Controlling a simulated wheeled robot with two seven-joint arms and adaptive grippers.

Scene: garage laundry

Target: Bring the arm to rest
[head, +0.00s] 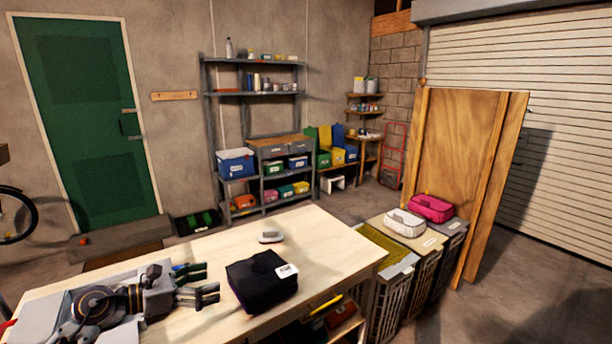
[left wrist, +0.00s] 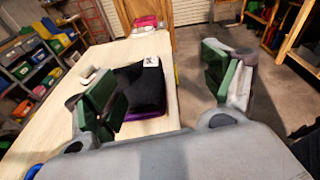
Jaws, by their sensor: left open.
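My left arm reaches in from the left over the wooden table (head: 330,233). Its gripper (head: 209,282) is open and empty, with its fingers pointing right. A folded black cloth bundle (head: 258,283) with a white tag lies on the table just beyond the fingertips, apart from them as far as I can tell. In the left wrist view the two green-padded fingers (left wrist: 160,90) stand wide apart. The black bundle (left wrist: 146,88), with a purple lower edge, shows between them, farther off. My right gripper is not in view.
A small white object (head: 270,237) lies near the table's far edge. Hampers (head: 393,268) stand right of the table, with a white bundle (head: 404,223) and a pink bundle (head: 432,208) on top. A wooden panel (head: 460,150) stands behind them. Shelves (head: 255,92) line the back wall.

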